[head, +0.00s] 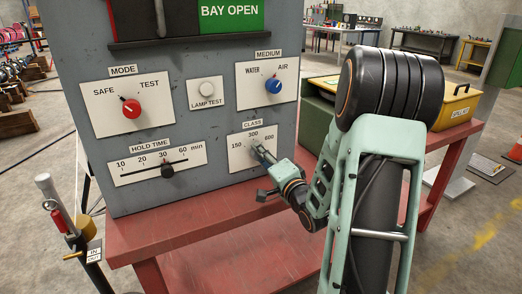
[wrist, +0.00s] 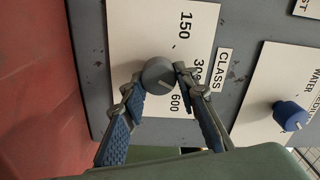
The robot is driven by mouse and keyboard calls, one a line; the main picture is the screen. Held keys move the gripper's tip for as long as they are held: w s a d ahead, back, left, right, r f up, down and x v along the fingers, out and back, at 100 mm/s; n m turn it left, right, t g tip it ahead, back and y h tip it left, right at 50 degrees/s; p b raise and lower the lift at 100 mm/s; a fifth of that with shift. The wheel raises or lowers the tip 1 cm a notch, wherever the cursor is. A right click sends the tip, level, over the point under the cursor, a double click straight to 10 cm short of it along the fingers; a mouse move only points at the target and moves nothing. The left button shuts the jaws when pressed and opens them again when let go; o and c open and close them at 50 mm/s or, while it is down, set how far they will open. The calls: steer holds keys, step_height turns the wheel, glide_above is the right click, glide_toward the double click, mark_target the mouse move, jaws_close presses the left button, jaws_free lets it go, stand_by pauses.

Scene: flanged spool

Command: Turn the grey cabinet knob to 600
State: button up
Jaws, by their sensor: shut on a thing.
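The grey cabinet knob (wrist: 158,75) sits on the white CLASS plate (head: 238,157), marked 150, 300 and 600. In the wrist view, which is turned sideways, the pale line on the knob points roughly toward the 300 mark; its exact setting is hard to read. My gripper (wrist: 159,77) is shut on the knob, with one fingertip on each side of it. In the head view my gripper (head: 262,154) reaches the plate from the lower right and hides most of the knob.
The cabinet (head: 213,125) also carries a red MODE knob (head: 131,108), a blue MEDIUM knob (head: 273,86), a LAMP TEST button (head: 207,89) and a black HOLD TIME knob (head: 167,170). It stands on a red bench (head: 190,225). A yellow case (head: 457,105) lies at right.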

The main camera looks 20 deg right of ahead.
steer(key=shift+f+m+p, duration=0.15)
steer(key=shift+m+p, duration=1.9)
steer(key=shift+m, duration=1.25)
steer(key=shift+o, duration=0.2)
steer(key=o, duration=1.1)
steer(key=s, duration=0.7)
steer(key=shift+s+d, duration=0.15)
steer(key=shift+s, duration=0.15)
